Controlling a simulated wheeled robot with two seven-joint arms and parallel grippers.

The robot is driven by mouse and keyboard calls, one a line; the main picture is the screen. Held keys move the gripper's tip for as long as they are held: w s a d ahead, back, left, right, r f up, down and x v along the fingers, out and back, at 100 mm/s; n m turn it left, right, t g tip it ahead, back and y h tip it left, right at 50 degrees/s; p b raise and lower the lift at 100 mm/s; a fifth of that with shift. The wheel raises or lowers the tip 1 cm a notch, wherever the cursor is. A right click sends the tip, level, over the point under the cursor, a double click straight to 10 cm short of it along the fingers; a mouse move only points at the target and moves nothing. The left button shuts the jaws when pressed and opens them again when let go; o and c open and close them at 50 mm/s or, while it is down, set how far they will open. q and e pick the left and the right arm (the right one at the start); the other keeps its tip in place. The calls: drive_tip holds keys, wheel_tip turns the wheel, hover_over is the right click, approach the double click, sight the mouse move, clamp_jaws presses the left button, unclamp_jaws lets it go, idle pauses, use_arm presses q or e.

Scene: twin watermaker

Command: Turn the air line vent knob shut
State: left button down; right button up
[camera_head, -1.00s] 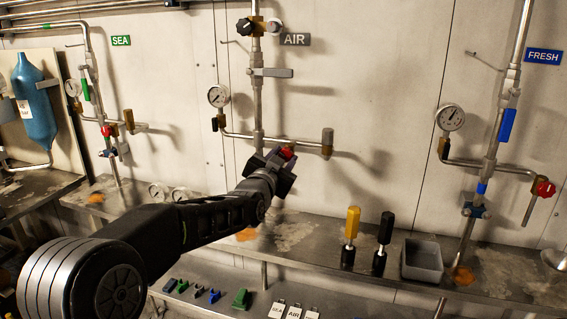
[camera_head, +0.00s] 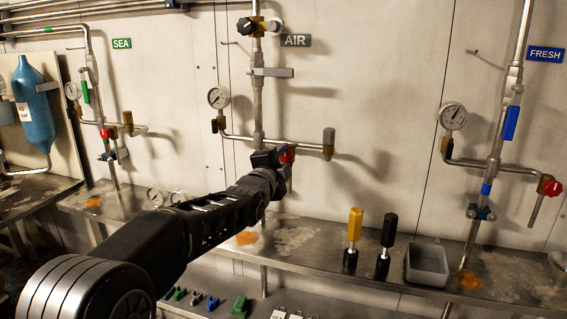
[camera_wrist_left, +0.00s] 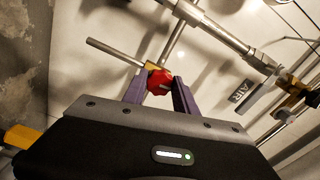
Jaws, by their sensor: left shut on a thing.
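The red air line vent knob (camera_head: 289,154) sits low on the pipework under the AIR sign (camera_head: 296,40). My left gripper (camera_head: 284,160) is at the knob and hides part of it in the head view. In the left wrist view the red knob (camera_wrist_left: 158,82) lies between the two purple-grey fingertips, and the left gripper (camera_wrist_left: 157,88) is shut on it. A brass fitting and a thin metal tube show just behind the knob. My right gripper is in neither view.
A pressure gauge (camera_head: 218,97) and a horizontal branch pipe (camera_head: 295,145) are close above the gripper. Yellow-handled (camera_head: 354,230) and black-handled (camera_head: 387,235) tools and a grey bin (camera_head: 427,264) stand on the shelf to the right. A FRESH line with its red knob (camera_head: 551,187) is at far right.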

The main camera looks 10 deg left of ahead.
use_arm(q)
drive_tip(key=shift+m, duration=0.7)
drive_tip(key=c, duration=1)
unclamp_jaws()
drive_tip(key=shift+s, duration=0.15)
